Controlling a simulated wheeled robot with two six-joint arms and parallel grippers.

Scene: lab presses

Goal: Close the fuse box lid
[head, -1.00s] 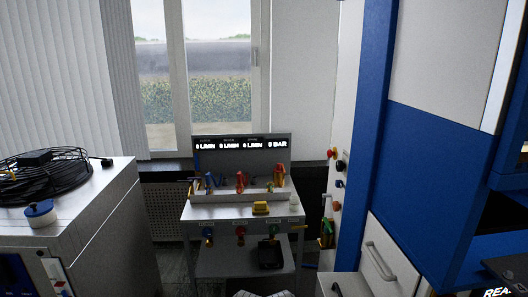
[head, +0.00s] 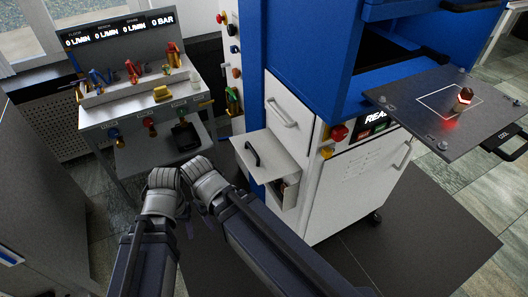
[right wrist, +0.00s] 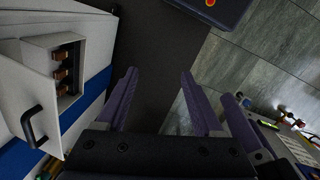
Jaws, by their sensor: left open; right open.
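The fuse box is on the white cabinet front. Its grey lid (head: 272,158) with a black handle stands open, swung outward. In the right wrist view the open lid (right wrist: 22,95) is at the left, beside the fuse box (right wrist: 64,68) with several brown fuses inside. My right gripper (right wrist: 158,75) is open and empty, to the right of the lid and apart from it. In the head view both arms reach up from the bottom, left of the lid. My left gripper (head: 184,203) shows only as a small dark part between the arms, its fingers mostly hidden.
A blue press with a white cabinet (head: 355,180) stands at the right. Its dark plate (head: 410,100) juts out with a small glowing piece on it. A test bench (head: 135,100) stands at the upper left. A dark floor mat (head: 420,225) lies clear at the right.

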